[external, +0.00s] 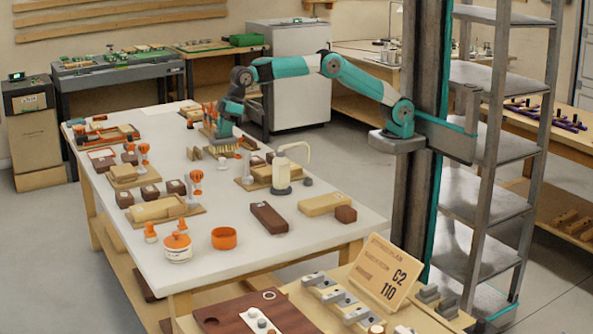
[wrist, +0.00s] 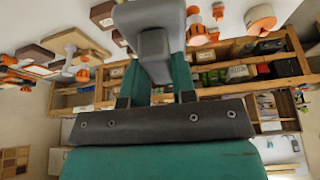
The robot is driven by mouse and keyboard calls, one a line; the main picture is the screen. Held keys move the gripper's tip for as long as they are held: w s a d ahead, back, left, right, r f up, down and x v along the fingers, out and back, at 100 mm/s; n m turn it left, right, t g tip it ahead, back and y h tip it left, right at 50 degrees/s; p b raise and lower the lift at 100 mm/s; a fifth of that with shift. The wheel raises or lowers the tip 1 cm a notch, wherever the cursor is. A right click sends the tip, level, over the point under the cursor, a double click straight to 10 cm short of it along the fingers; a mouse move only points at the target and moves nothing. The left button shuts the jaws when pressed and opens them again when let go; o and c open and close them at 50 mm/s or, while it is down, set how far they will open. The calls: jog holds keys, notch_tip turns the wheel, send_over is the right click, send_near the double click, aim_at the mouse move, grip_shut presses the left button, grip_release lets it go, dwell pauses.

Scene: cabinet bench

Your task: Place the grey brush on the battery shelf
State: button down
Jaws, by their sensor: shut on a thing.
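My gripper (external: 225,132) is low over the far part of the white bench, pointing down. In the wrist view my gripper (wrist: 157,82) shows two teal fingers shut on a dark grey block-like thing, which I take to be the grey brush (wrist: 152,50). Pale yellowish bristles show just under the gripper in the external view; I cannot tell whether they belong to the held brush or touch the bench top. No shelf is clearly marked as the battery shelf; I cannot tell which one it is.
The white bench (external: 330,232) holds wooden blocks, orange-handled tools, a white-and-orange jar (external: 177,247) and an orange ring (external: 224,238). A tall metal rack (external: 490,145) stands at the right. A wooden sign reading C2 110 (external: 381,271) stands in front.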

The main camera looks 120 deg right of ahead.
jog(key=shift+d+r, duration=0.2)
notch_tip(320, 180, down, 20)
jog(key=shift+r+p, duration=0.2)
jog(key=shift+p, duration=0.3)
jog(key=shift+f, duration=0.2)
jog(key=c, duration=0.9)
grip_release()
jog(key=shift+c, duration=0.2)
